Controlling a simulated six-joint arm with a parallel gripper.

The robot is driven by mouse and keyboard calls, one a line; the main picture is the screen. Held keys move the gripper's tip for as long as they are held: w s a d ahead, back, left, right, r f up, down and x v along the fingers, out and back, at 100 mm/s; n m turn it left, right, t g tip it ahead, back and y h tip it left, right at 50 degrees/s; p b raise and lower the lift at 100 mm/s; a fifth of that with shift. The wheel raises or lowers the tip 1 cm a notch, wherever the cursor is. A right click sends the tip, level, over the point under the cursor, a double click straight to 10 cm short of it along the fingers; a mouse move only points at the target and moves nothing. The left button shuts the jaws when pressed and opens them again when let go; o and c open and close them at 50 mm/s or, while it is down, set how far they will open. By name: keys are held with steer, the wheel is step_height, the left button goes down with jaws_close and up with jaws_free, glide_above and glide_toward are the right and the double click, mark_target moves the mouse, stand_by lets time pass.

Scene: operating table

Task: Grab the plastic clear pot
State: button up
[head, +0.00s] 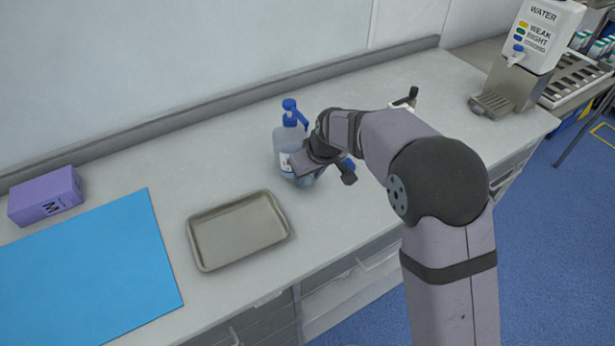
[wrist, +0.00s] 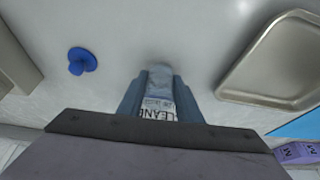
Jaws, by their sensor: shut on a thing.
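The clear plastic pot (head: 283,143) is a see-through bottle with a blue pump top and a pale label. It stands upright on the counter in the head view, behind my gripper, which hides part of its right side. My gripper (head: 301,163) is at its lower body. In the wrist view, my gripper's two blue-grey fingers (wrist: 158,92) are shut on a pale body with a label (wrist: 159,108) reading "CLEAN…". The pot's pump top cannot be clearly matched in the wrist view.
A metal tray (head: 199,250) lies left of my gripper, beside a blue mat (head: 95,265) and a purple box (head: 46,196). A blue piece (wrist: 82,61) stands apart on the counter in the wrist view. A water dispenser (head: 540,38) stands at the far right.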

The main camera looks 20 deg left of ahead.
step_height(320, 180, up, 6)
steer(key=shift+r+b, duration=0.25)
steer(key=shift+b, duration=0.7)
steer(key=s+d+b, duration=0.6)
steer(key=s+d, duration=0.8)
steer(key=shift+r, duration=0.1)
